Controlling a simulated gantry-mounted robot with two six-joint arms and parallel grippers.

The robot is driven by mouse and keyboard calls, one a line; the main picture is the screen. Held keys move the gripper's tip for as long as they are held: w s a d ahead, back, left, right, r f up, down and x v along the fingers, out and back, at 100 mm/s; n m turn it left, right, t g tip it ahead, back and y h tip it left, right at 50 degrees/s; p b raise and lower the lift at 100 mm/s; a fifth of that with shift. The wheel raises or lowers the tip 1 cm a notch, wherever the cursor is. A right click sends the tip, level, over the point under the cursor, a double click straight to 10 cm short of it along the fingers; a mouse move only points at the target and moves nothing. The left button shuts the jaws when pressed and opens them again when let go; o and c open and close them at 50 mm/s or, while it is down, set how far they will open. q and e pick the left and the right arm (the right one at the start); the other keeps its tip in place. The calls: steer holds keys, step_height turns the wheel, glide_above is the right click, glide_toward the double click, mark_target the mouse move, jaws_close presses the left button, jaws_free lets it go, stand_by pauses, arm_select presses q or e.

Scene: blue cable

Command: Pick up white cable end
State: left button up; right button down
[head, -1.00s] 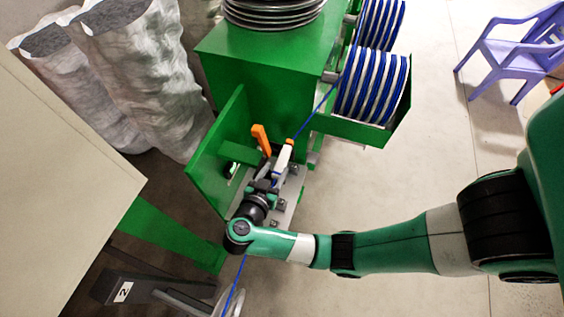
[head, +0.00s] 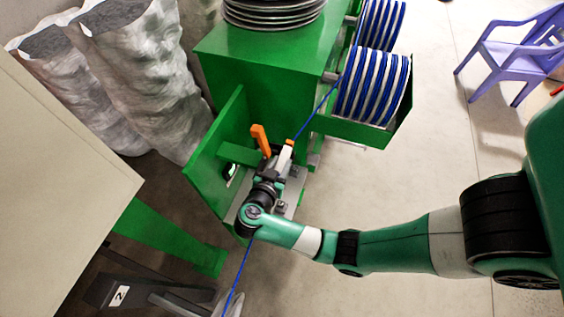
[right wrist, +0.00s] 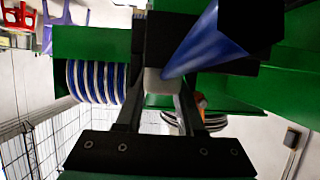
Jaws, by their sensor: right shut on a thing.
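The blue cable (head: 313,110) runs from the spool to a white guide (head: 285,155) with an orange tip on the green machine. A lower stretch of blue cable (head: 238,275) comes out beneath my right wrist and hangs toward the floor. My right gripper (head: 275,168) is at the machine's metal plate, beside the white guide. In the right wrist view, my right gripper (right wrist: 158,100) is shut on the pale cable end (right wrist: 157,84); a thick blue length (right wrist: 205,45) rises from it. The head view hides the grip. My left gripper is not in view.
An orange lever (head: 260,140) stands close to the right gripper. A green side panel (head: 215,155) rises left of it. Blue-and-white spools (head: 372,88) sit at the upper right. A cream cabinet (head: 60,160) fills the left. The floor at right is open around a purple chair (head: 510,55).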

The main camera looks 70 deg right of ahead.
mark_target(281, 165)
steer(key=shift+r+p, duration=0.35)
steer(key=shift+r, duration=0.25)
step_height(281, 165, up, 3)
steer(key=shift+a+f+p, duration=0.1)
steer(key=shift+p, duration=0.75)
steer(key=s+a+r+p, duration=0.3)
steer(key=a+p, duration=0.3)
steer(key=p, duration=0.3)
steer(key=s+a+r+p, duration=0.3)
steer(key=a+r+p, duration=0.3)
steer(key=p, duration=0.2)
steer(key=shift+s+p, duration=0.35)
steer(key=shift+p, duration=0.05)
